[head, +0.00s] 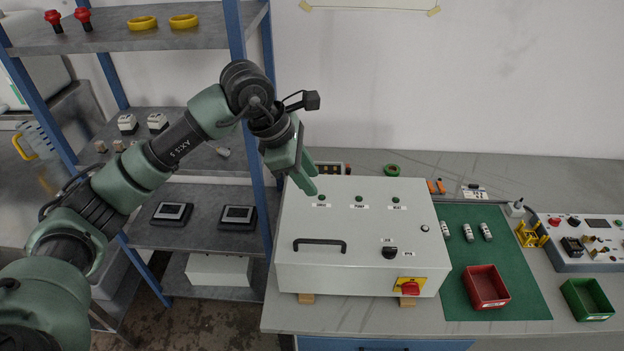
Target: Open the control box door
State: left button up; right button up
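The control box (340,275) is a light grey cabinet lying on the bench with its door facing up and towards me. The door looks shut. A black bar handle (320,243) is on the door's lower left. A black knob (390,252) and a red switch on a yellow plate (410,287) are at the lower right. My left gripper (308,183) is over the box's upper left, above and behind the handle and apart from it. Its fingers point down; I cannot tell whether they are open. My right gripper is not in view.
A blue-framed shelf (255,150) stands left of the box, behind my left arm. Right of the box, a green mat (515,300) holds a red bin (486,287). A green bin (587,299) and a control panel (585,242) are farther right.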

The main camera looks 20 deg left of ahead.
pick_arm(q)
jog(key=r, duration=0.1)
jog(key=a+r+p, duration=0.1)
jog(key=r, duration=0.1)
jog(key=a+r, duration=0.1)
jog(key=shift+r+p, duration=0.25)
jog(key=shift+p, duration=0.15)
dwell(0.5)
jog(key=shift+d, duration=0.1)
